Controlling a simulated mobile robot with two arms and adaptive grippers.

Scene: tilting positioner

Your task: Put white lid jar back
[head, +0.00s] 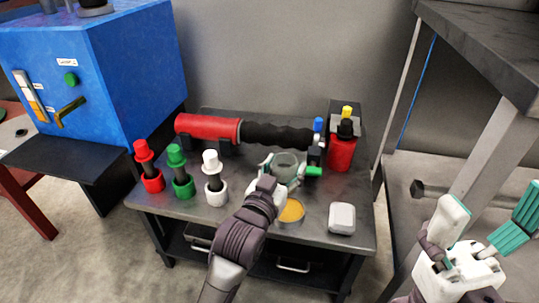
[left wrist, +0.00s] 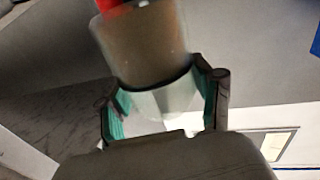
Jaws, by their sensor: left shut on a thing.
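My left gripper (head: 283,178) is shut on a greyish, see-through jar (head: 286,163) over the cart top, in front of the black part of the long red-and-black tool. In the left wrist view the jar (left wrist: 150,50) has a brownish-grey part and a pale whitish part (left wrist: 165,100) between the fingers; I cannot tell whether the pale part is its lid. I cannot tell if the jar touches the cart. My right gripper (head: 487,222) is open and empty at the right, beside the cart.
The dark cart (head: 325,242) carries red (head: 150,168), green (head: 181,172) and white (head: 213,180) black-necked pieces. An orange-filled round tin (head: 291,211), pale square box (head: 342,217), red-and-black tool (head: 207,127) and red bottle (head: 341,153) also stand there. A grey bench (head: 490,40) is right.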

